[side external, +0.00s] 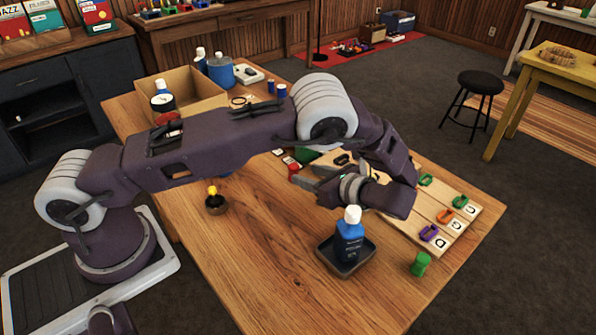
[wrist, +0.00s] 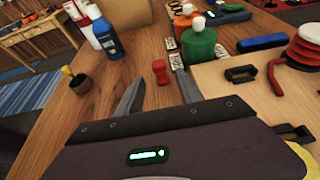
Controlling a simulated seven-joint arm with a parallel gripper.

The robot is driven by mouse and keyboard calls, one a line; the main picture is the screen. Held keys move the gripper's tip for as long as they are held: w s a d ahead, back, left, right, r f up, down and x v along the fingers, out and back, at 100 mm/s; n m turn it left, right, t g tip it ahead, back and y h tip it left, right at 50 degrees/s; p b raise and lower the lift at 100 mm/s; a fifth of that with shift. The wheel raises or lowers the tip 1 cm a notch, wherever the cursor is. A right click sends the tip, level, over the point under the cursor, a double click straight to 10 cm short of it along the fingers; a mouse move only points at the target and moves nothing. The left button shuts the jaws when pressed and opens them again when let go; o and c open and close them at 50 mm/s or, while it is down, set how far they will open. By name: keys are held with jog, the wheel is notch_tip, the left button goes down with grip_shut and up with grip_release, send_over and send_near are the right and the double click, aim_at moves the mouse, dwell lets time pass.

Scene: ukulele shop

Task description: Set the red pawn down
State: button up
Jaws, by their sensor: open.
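The red pawn (wrist: 160,71) stands upright on the wooden table in the wrist view, ahead of my fingertips and between their lines. My gripper (wrist: 157,92) is open, with its two grey fingers apart and nothing between them. In the side external view, the red pawn (side external: 293,169) shows only as a small red patch near the fingertips. My gripper (side external: 308,180) is low over the table there, and my wrist hides part of the area. I cannot tell the exact gap between fingers and pawn.
A green bottle (wrist: 198,42) and small labelled cards (wrist: 176,61) stand close to the pawn. A wooden board (side external: 462,215) with coloured clips lies right. A blue bottle (side external: 349,237) sits in a black tray (side external: 346,266). A green pawn (side external: 420,264) stands nearby.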

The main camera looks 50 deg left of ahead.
jog(key=shift+d+r, duration=0.15)
jog(key=shift+d, duration=0.15)
jog(key=s+r+n+h, duration=0.5)
jog(key=s+r, duration=0.1)
jog(key=r, duration=0.4)
jog(key=s+r+n+h, duration=0.4)
jog(key=s+r+n, duration=0.15)
jog(key=r, duration=0.35)
jog(key=s+d+r+n+t+h, duration=0.1)
jog(key=s+r+n+t+h, duration=0.1)
jog(key=s, duration=0.5)
jog(key=s+d+r+n+t+h, duration=0.1)
jog(key=s+r+n+t+h, duration=0.1)
jog(key=s+n, duration=0.3)
jog(key=s+t, duration=0.1)
jog(key=s, duration=0.1)
jog(key=shift+s+d+r+t+h, duration=0.3)
jog(key=shift+s+d+r, duration=0.1)
